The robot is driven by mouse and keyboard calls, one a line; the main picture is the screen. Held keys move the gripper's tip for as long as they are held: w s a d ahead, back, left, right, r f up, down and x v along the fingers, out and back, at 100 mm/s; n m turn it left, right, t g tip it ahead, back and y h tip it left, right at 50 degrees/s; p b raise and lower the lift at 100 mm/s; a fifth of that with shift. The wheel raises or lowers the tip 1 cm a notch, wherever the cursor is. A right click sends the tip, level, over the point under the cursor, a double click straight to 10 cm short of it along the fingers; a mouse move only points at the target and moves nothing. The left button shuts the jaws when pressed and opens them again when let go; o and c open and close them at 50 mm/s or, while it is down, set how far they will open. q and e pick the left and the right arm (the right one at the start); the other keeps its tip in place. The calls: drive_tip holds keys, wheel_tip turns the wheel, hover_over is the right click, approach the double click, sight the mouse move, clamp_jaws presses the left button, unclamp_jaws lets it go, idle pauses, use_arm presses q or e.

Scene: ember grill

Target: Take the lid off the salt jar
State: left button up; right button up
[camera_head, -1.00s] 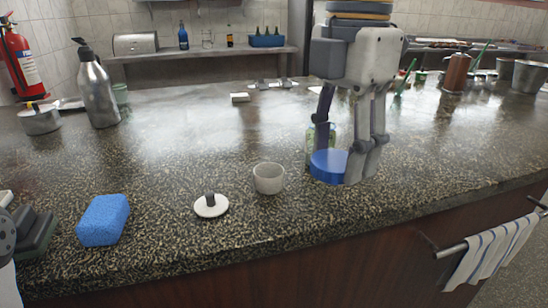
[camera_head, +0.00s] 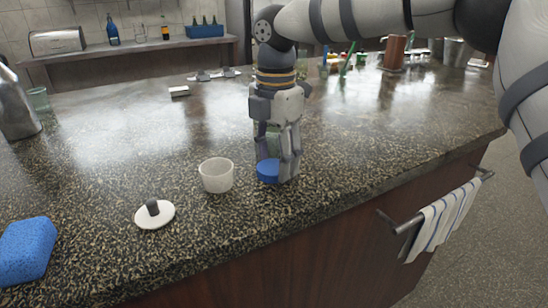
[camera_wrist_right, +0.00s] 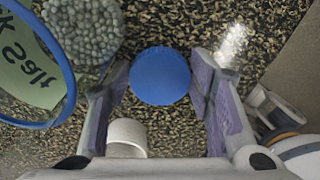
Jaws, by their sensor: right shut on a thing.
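The blue lid (camera_head: 268,171) is between the fingertips of my right gripper (camera_head: 280,174), low over the front part of the counter. In the right wrist view, the round blue lid (camera_wrist_right: 160,76) sits between the two pads of the right gripper (camera_wrist_right: 160,80), which is shut on it. Whether the lid touches the counter is unclear. The salt jar (camera_wrist_right: 30,70), with a pale green "Salt" label and blue border, shows at the left of the wrist view, apart from the lid. In the head view it is mostly hidden behind the gripper. My left gripper is out of view.
A small pale cup (camera_head: 216,176) stands just left of the right gripper. A white lid with a dark knob (camera_head: 155,216) and a blue sponge (camera_head: 26,250) lie further left. A striped towel (camera_head: 440,220) hangs at the counter's front.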

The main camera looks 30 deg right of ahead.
drive_tip(key=o, duration=1)
drive_tip(key=shift+f, duration=0.15)
